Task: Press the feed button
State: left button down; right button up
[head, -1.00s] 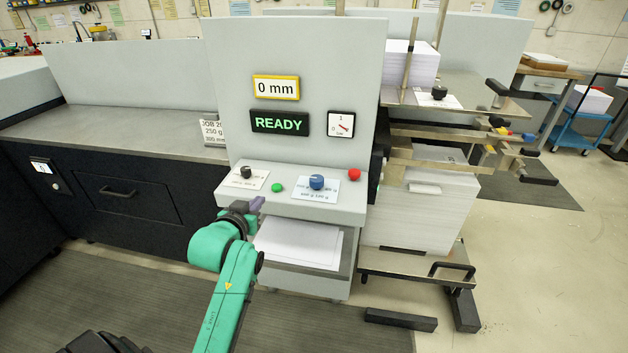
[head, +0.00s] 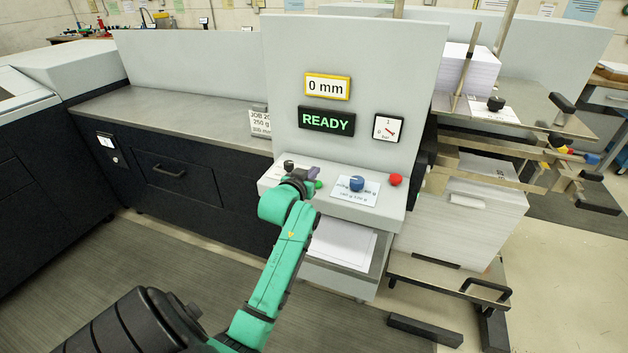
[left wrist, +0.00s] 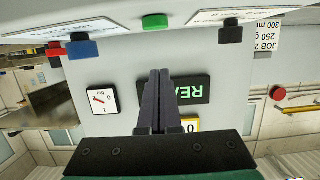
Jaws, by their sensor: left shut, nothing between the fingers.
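The green button (head: 318,184) sits on the sloped control ledge, between a black knob (head: 289,165) and a blue knob (head: 356,183). My left gripper (head: 313,171) is at the ledge, close to the green button and partly over it in the head view. Its fingers are shut and empty. In the left wrist view the shut fingers (left wrist: 160,74) point toward the panel, and the green button (left wrist: 155,22) shows beyond them with a visible gap in the picture. Whether they touch it cannot be told from the head view. My right gripper is not seen.
A red button (head: 395,180) sits at the ledge's right end. Above are a READY display (head: 326,121), a 0 mm display (head: 327,86) and a gauge (head: 388,128). Paper (head: 343,242) lies below the ledge. A tall paper stack (head: 455,225) stands at the right.

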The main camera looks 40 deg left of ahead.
pick_arm(q)
jog(key=f, duration=0.4)
jog(key=shift+w+a+p, duration=0.1)
jog(key=shift+w+p, duration=0.2)
jog(key=shift+f, duration=0.1)
